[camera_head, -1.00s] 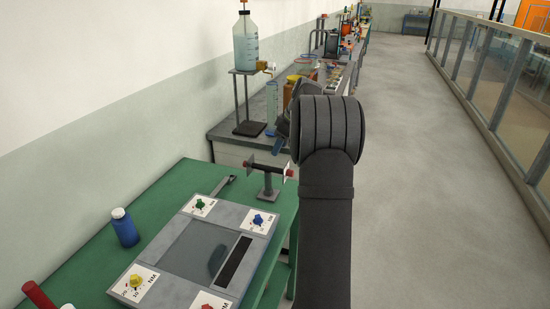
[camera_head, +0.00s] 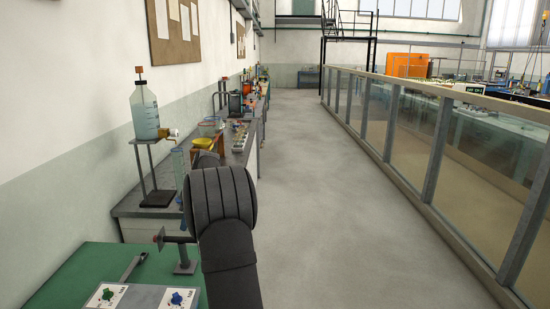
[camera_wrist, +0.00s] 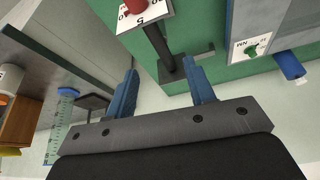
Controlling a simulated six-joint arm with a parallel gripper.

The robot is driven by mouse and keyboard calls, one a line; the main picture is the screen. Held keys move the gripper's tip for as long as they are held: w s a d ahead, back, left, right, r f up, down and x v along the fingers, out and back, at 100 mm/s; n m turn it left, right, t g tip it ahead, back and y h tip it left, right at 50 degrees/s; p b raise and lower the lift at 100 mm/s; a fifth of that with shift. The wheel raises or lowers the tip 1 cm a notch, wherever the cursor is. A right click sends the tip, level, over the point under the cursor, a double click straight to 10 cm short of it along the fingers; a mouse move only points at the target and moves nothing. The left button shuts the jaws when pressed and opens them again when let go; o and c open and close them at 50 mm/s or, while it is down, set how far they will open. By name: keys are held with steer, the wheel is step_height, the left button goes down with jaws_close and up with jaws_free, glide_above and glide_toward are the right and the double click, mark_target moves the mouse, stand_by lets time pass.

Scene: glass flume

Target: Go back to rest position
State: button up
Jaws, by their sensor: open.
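My gripper (camera_wrist: 161,67) shows in the wrist view with its two blue fingers spread apart and nothing held between them. Beyond the fingers, a dark post with a white dial card (camera_wrist: 146,12) and red knob stands at the edge of the green table (camera_wrist: 226,58). I cannot tell how far the fingertips are from the post. In the head view my dark arm rises at the lower middle and hides most of the gripper.
In the head view, a bottle (camera_head: 145,112) sits on a stand on the grey bench, with a measuring cylinder (camera_head: 178,168) beside it. The green table (camera_head: 75,268) is at lower left. A glass-sided flume (camera_head: 415,115) runs along the right. The floor between is clear.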

mark_target(182, 243)
steer(key=x, duration=1.2)
steer(key=shift+a+f, duration=0.15)
steer(key=shift+f, duration=0.15)
steer(key=w+v, duration=0.1)
steer(key=v, duration=1.6)
steer(key=x, duration=1.1)
steer(key=s+x, duration=0.1)
steer(key=x, duration=0.5)
step_height(182, 243, up, 5)
steer(key=shift+f, duration=0.25)
steer(key=shift+r, duration=0.7)
step_height(182, 243, down, 6)
steer(key=v, duration=1.5)
steer(key=shift+r, duration=0.35)
